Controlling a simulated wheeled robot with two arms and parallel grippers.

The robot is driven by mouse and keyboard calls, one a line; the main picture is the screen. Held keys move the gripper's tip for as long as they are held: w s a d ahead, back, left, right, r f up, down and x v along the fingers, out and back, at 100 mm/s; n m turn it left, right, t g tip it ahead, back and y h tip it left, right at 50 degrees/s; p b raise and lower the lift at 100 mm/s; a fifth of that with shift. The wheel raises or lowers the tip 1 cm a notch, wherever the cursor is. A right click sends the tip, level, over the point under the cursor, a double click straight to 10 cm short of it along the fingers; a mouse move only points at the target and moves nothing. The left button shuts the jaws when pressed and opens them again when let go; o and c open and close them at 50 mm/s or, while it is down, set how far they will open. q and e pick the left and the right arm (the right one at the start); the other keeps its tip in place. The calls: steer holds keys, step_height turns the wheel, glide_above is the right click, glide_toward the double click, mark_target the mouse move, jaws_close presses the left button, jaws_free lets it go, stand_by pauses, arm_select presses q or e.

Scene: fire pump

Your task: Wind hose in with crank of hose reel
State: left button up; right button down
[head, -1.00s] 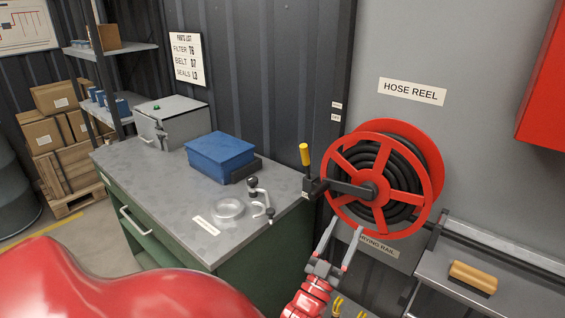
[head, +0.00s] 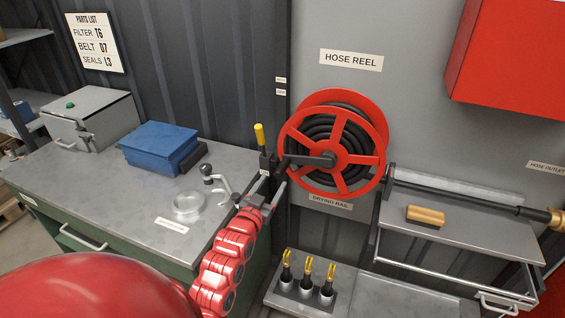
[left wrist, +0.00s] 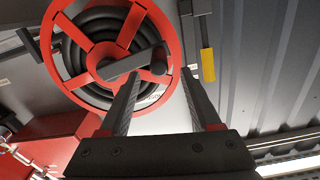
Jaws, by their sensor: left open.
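The red hose reel (head: 341,183) with coiled black hose (head: 322,128) is mounted on the grey wall. My left gripper (head: 272,190) is open, just below the crank's outer end and left of the reel. In the left wrist view, the open fingers (left wrist: 160,90) point toward the reel (left wrist: 133,22), with the yellow handle (left wrist: 207,66) right of the right finger. I see nothing between the fingers. My right gripper is out of view.
A workbench (head: 110,200) on the left holds a blue bin (head: 158,148), a grey box (head: 95,115) and a clear round dish (head: 188,207). Below the reel is a rack of yellow-topped tools (head: 308,275). A shelf with a tan block (head: 425,215) stands right.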

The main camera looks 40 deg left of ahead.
mark_target(284, 166)
arm_select(q)
steer(key=p+x, duration=0.2)
steer(key=x, duration=0.6)
steer(key=shift+w+d+r, duration=0.1)
steer(key=shift+w, duration=0.75)
jaws_close()
steer(key=shift+a, duration=0.2)
stand_by(0.4)
